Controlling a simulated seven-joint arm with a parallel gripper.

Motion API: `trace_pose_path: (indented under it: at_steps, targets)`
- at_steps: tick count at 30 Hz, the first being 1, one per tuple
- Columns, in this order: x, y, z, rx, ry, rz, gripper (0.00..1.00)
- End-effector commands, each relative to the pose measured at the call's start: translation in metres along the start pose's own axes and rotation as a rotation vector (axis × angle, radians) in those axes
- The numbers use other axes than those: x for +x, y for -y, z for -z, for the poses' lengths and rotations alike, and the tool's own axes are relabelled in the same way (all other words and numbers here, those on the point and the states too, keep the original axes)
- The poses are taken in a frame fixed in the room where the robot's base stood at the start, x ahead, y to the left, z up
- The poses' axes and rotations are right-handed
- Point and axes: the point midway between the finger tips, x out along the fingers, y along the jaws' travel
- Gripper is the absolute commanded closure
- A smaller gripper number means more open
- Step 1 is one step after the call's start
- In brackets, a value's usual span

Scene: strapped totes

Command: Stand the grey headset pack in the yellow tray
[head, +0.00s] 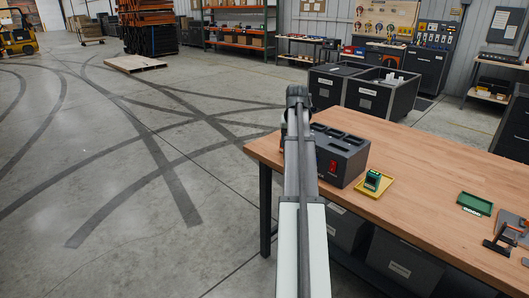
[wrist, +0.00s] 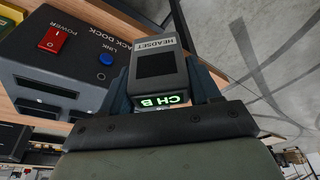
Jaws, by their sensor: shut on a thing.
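My gripper (wrist: 160,82) has its dark fingers on both sides of the grey headset pack (wrist: 176,84) in the wrist view. The pack shows a HEADSET label, a dark square and a lit green "CH B" display; it is held beside the pack dock. In the head view my arm hides the gripper and pack. The yellow tray (head: 387,185) lies on the wooden table, right of the dock. A small dark and green item (head: 372,180) stands in it.
The black pack dock (head: 345,160), with a red power switch, stands at the table's left end; it fills the left of the wrist view (wrist: 45,75). A green tray (head: 475,203) and a grey fixture (head: 510,232) lie to the right. The wooden table (head: 425,165) between is clear.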

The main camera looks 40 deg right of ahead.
Motion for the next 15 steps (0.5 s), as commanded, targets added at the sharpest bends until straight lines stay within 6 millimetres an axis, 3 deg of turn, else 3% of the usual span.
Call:
trace_pose_path:
  at_steps: [1, 6, 15]
  targets:
    - [-0.006, -0.022, 0.007, 0.025, -0.001, -0.007, 0.75]
    - [-0.024, -0.087, 0.018, 0.1, -0.002, -0.028, 0.75]
    - [-0.051, -0.204, 0.022, 0.247, 0.0, -0.069, 0.75]
